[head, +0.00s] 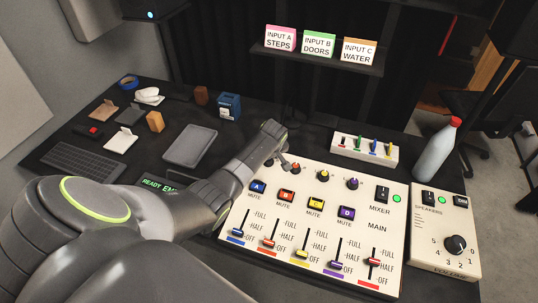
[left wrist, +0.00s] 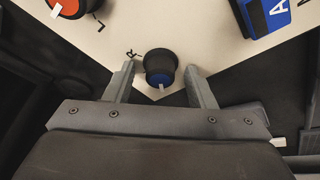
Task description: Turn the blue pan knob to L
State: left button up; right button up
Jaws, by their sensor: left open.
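The blue pan knob (left wrist: 160,68) is a black knob with a blue rim and a white pointer, low in the left wrist view. Its pointer faces down in that view, toward my gripper's body. An "R" label is printed to its upper left; its "L" label is not visible. My left gripper (left wrist: 162,78) is open, with one finger on each side of the knob and small gaps showing. In the head view, my left gripper (head: 277,157) is over the upper left of the white mixer panel (head: 285,228) and largely hides the knob. My right gripper is out of view.
The orange knob (left wrist: 68,6) is close by, as is the blue A button (left wrist: 278,14). Yellow (head: 323,175) and purple (head: 352,183) knobs continue the row. Sliders fill the panel's front. A bottle (head: 436,152) and speaker box (head: 445,240) stand to the right.

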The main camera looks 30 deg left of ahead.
pick_arm(q)
jog(key=v, duration=1.7)
jog(key=shift+r, duration=0.2)
jog(key=shift+s, duration=0.1)
